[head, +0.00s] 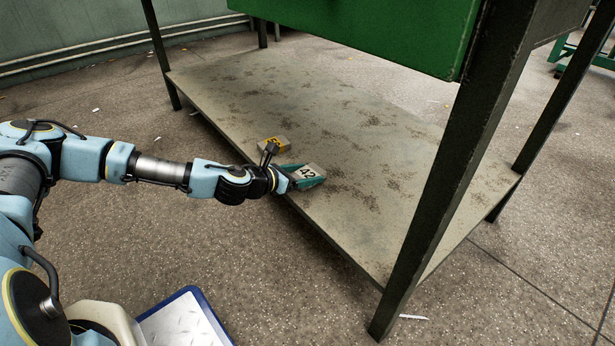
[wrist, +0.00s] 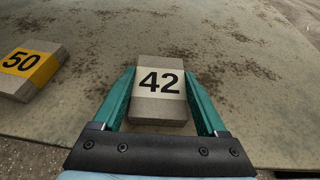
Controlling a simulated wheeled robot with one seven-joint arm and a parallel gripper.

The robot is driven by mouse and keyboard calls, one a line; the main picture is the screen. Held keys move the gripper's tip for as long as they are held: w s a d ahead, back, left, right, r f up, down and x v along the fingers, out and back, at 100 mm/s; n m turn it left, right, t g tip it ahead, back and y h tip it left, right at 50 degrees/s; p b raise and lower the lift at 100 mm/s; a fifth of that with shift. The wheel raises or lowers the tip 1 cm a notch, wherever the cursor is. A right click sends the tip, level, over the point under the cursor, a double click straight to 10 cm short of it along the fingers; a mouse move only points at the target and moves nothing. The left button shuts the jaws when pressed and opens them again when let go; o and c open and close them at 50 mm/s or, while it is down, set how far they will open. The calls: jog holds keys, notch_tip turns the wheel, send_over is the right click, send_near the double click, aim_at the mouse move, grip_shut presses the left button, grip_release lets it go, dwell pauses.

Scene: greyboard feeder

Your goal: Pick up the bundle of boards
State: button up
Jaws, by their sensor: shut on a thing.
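A bundle of grey boards with a pale band marked 42 lies between the fingers of my gripper. The bundle (wrist: 159,107) shows in the middle of the wrist view, and in the head view the bundle (head: 309,170) is at the near edge of the low shelf. My gripper (wrist: 160,98), with teal fingers, is shut on its left and right sides. The gripper also shows in the head view (head: 304,175), reaching in from the left. I cannot tell whether the bundle touches the shelf.
A second bundle with a yellow band marked 50 (wrist: 32,70) lies to the left on the stained low shelf (head: 350,115). Dark table legs (head: 440,190) and a green cabinet (head: 370,30) bound the space above. The shelf behind the bundles is clear.

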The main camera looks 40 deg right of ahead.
jog(key=c, duration=0.5)
